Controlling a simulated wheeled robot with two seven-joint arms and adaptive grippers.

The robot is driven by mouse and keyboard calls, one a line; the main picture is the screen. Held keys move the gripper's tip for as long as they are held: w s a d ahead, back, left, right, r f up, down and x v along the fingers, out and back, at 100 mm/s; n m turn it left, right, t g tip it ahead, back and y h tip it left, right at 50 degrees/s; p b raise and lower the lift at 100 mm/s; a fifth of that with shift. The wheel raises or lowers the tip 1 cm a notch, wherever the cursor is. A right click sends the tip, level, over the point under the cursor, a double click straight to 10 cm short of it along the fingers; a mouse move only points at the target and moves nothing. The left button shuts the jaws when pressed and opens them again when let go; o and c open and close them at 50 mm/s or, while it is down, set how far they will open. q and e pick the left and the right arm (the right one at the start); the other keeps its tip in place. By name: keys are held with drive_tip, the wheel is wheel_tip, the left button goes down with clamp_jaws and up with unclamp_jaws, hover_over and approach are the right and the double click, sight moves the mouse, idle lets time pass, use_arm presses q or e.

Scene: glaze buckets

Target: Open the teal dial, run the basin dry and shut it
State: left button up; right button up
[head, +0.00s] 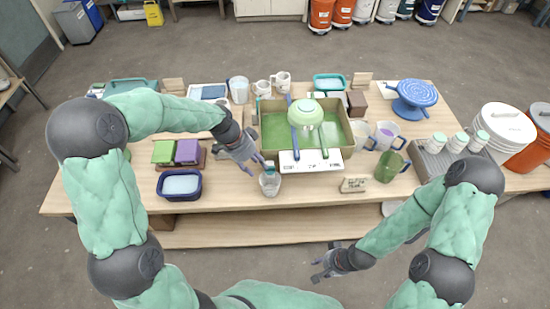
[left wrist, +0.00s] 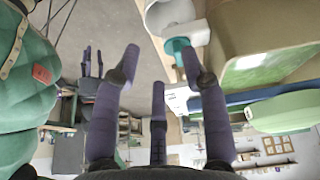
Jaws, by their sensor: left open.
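The basin (head: 346,112) is a tan box holding green liquid, at the middle of the table. The teal dial (head: 270,167) is at the basin's front left, just above a white cup (head: 270,186). In the left wrist view, the teal dial (left wrist: 180,48) is close to one fingertip, beside the white cup (left wrist: 168,14). My left gripper (head: 256,166) is open and empty, just left of the dial; I cannot tell if it touches. My right gripper (head: 320,269) is open and empty, in front of the table.
A light green bowl (head: 306,112) sits above the basin on blue and green bars. A label plate (head: 310,161) is on its front. A blue tub (head: 180,184) stands left, a green mug (head: 391,167) and sign block (head: 355,185) right. The table's front edge is clear near the middle.

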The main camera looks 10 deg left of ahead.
sight(270, 169)
use_arm(q)
wheel_tip(270, 169, up, 6)
drive_tip(key=w+m, duration=0.1)
drive_tip(key=m, duration=0.1)
drive_tip(key=x, duration=0.6)
drive_tip(key=b+x, duration=0.1)
drive_tip(key=x, duration=0.3)
drive_tip(key=shift+w+f, duration=0.1)
drive_tip(key=shift+w, duration=0.2)
drive_tip(key=shift+a, duration=0.1)
clamp_jaws()
